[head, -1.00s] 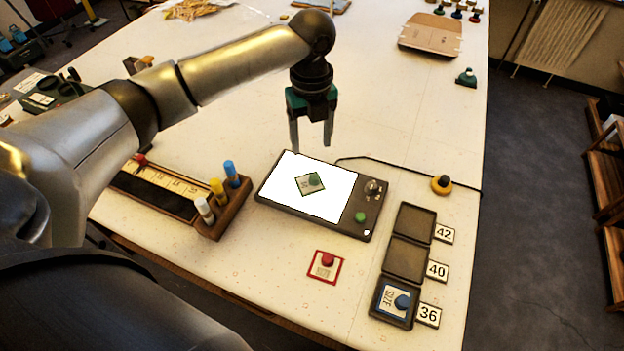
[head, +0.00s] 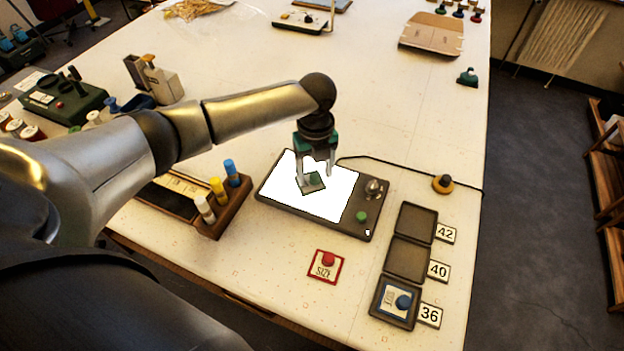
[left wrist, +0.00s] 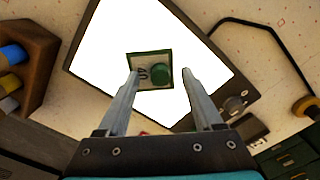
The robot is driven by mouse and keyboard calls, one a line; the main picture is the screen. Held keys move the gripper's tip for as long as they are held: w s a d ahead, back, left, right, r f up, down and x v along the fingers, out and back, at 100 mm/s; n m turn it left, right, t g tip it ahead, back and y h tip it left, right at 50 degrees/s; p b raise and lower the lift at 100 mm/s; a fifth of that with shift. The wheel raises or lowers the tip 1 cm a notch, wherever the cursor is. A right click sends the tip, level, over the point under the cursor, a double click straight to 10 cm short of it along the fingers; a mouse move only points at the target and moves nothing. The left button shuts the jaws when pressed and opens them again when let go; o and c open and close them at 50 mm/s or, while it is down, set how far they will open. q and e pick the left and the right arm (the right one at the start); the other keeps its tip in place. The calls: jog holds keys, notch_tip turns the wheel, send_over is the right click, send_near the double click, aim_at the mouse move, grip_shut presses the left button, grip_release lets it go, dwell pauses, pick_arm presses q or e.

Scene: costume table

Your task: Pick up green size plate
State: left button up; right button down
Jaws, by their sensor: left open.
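The green size plate (head: 312,184) lies on the lit white panel (head: 335,201) of a dark box. In the left wrist view the green plate (left wrist: 142,82) shows a green knob and the number 40. My left gripper (head: 316,179) is open, pointing down just over the plate and hiding part of it in the head view. In the left wrist view the fingertips (left wrist: 160,72) stand apart on either side of the knob, and nothing is gripped. My right gripper is not in view.
A red plate (head: 326,266) lies in front of the lit box. To the right are trays marked 42, 40 and 36; the 36 tray (head: 379,315) holds a blue plate (head: 391,299). A wooden holder (head: 231,213) with coloured pegs stands to the left. A cable runs behind the box.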

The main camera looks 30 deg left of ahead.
pick_arm(q)
jog(key=shift+c, duration=0.2)
grip_shut()
jog(key=shift+r, duration=0.15)
dwell(0.4)
